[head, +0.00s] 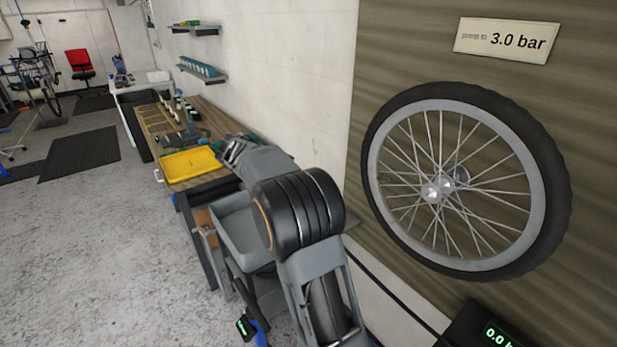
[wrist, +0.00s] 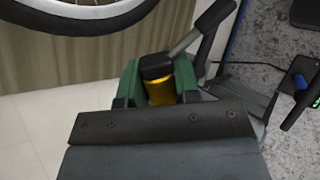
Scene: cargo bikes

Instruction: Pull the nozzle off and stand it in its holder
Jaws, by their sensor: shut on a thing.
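In the wrist view my gripper (wrist: 160,80) is shut, its green fingers on either side of the nozzle (wrist: 161,93). The nozzle has a yellow body, a black head and a black lever reaching to the upper right. It looks clear of the wheel (wrist: 75,12), whose tyre shows at the upper left. In the head view the wheel (head: 466,182) hangs on a brown board at the right; I cannot make out its valve. My forearm points away toward the bench there, and the nozzle is not discernible. I cannot identify the nozzle's holder with certainty.
A wooden bench (head: 204,128) with a yellow tray (head: 190,165) stands along the wall. A grey bin (head: 240,235) is below my arm. A sign (head: 506,41) reads 3.0 bar; a dark display (head: 497,335) shows 0.0. Open floor lies left.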

